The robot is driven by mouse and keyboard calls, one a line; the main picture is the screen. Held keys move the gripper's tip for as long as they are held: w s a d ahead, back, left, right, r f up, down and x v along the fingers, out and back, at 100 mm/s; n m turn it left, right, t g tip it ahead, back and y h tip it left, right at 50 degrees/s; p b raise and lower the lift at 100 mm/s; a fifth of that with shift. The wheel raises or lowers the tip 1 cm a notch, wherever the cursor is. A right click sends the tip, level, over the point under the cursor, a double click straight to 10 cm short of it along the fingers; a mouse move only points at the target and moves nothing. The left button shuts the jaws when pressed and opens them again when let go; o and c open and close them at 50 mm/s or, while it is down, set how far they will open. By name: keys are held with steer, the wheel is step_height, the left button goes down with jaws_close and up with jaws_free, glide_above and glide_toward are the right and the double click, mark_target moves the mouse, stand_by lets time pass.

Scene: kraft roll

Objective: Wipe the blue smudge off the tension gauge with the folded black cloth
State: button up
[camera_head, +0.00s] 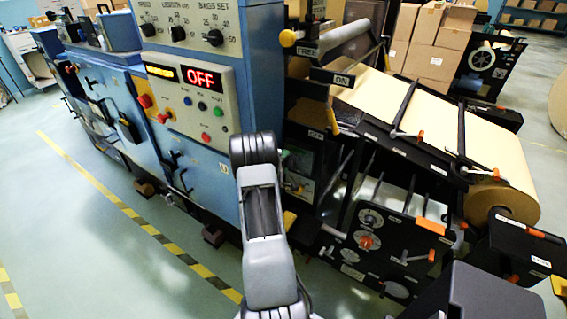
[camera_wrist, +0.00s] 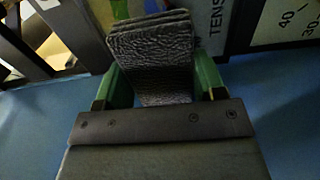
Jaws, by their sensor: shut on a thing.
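My gripper (camera_wrist: 155,84) shows in the wrist view with its two green fingers shut on the folded black cloth (camera_wrist: 152,45). The cloth is textured and layered, and sticks out beyond the fingertips. The tension gauge (camera_wrist: 285,22) is partly in view at the top right of the wrist view, with a pale scale marked 40 and 30 and the letters "TENS" beside it. The cloth's far end is close to the lettered plate; I cannot tell whether they touch. No blue smudge can be made out. In the head view my arm hides the gripper and cloth.
A blue machine cabinet (camera_head: 100,110) with a control panel reading OFF (camera_head: 202,78) stands left of my arm. The kraft paper roll (camera_head: 500,203) and black frame with levers stand right. Cartons (camera_head: 425,45) are behind. The floor at left is open.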

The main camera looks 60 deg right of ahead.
mark_target(306, 162)
steer(key=shift+d+b, duration=0.6)
steer(key=shift+d, duration=0.25)
steer(key=shift+s+a+b, duration=0.15)
steer(key=shift+s+b, duration=0.8)
steer(key=shift+s, duration=0.95)
steer(key=shift+s, duration=0.15)
steer(key=shift+s+b, duration=1.15)
steer(key=shift+s, duration=0.55)
steer(key=shift+f+b, duration=0.1)
steer(key=shift+b, duration=0.3)
